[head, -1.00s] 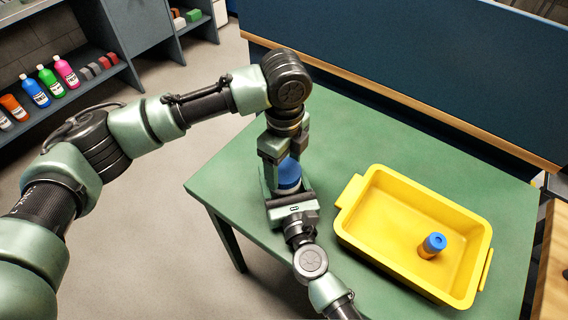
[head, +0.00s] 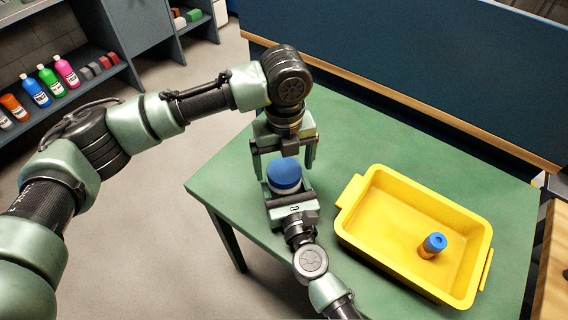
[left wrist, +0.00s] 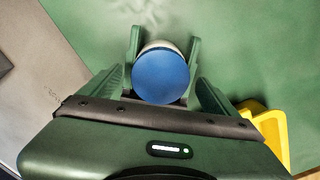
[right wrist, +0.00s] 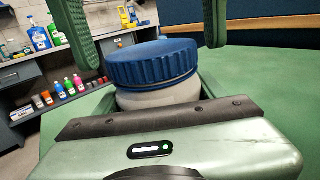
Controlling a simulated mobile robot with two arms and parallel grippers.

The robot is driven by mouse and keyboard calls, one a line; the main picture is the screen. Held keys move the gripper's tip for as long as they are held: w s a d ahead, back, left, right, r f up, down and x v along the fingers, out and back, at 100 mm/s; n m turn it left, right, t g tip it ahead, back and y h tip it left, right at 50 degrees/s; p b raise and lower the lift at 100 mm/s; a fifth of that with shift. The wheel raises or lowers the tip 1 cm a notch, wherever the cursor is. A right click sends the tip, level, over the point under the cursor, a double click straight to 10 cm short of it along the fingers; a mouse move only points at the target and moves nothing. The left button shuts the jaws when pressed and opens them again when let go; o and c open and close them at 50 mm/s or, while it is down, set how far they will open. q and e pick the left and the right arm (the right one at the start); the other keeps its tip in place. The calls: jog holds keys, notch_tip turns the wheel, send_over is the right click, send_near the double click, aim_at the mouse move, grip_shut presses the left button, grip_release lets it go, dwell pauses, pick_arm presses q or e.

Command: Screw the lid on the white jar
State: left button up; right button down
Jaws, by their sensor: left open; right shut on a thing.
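The blue ribbed lid (head: 284,176) sits on top of the white jar (right wrist: 160,95), level as far as the right wrist view shows. The lid (right wrist: 152,63) covers the jar's mouth, so its threads are hidden. My right gripper (head: 287,191) is shut on the white jar and holds it upright from the near side. My left gripper (head: 284,163) points down from above. It is open, with its fingers spread on either side above the lid and apart from it. In the left wrist view the lid (left wrist: 160,76) shows as a round blue top.
A yellow tray (head: 375,240) stands on the green table (head: 350,145) to the right. An orange container with a blue top (head: 433,245) stands in it. A blue panel with a wooden edge runs behind the table. Shelves with several coloured bottles (head: 50,82) are far left.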

pick_arm(q)
jog(key=shift+r, duration=2)
jog(key=shift+c, duration=0.4)
jog(key=n, duration=0.4)
jog(key=shift+r, duration=0.35)
jog(key=n, duration=0.3)
jog(key=r+n, duration=0.1)
jog(key=n, duration=0.3)
jog(key=shift+r, duration=0.1)
jog(key=n, duration=0.4)
jog(key=shift+r+n, duration=0.3)
jog(key=shift+r, duration=0.05)
jog(key=n, duration=0.5)
jog(key=shift+r+n, duration=0.3)
jog(key=shift+r, duration=0.1)
